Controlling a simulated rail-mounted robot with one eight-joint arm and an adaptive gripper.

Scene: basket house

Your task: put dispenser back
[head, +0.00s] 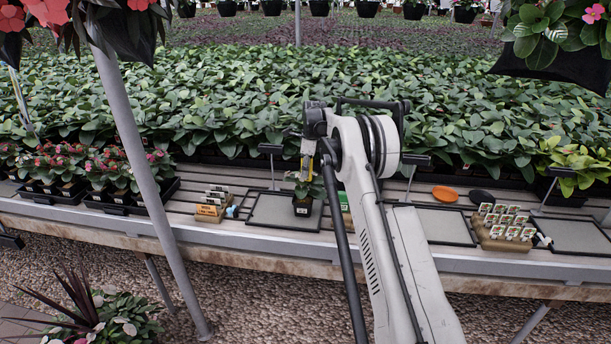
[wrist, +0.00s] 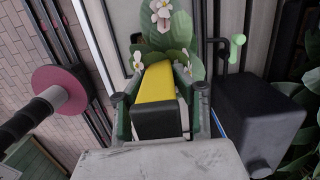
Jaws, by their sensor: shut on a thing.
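A yellow block with a black end (wrist: 158,88), which looks like the dispenser, sits between the fingers of my gripper (wrist: 160,108) in the wrist view. My gripper is shut on it. In the head view the yellow piece (head: 308,166) shows at the end of my arm, just above a small potted plant (head: 303,207). The plant's leaves and white flowers (wrist: 165,22) are right beyond the yellow block in the wrist view. I cannot tell whether the block touches the plant.
The pot is at a grey framed tray (head: 270,212) on the slatted bench. A tan holder with tags (head: 211,205) is to the left, another with several labels (head: 503,228) to the right. An orange dish (head: 445,193) lies behind. A dark box-like thing (wrist: 258,115) is close right of my gripper.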

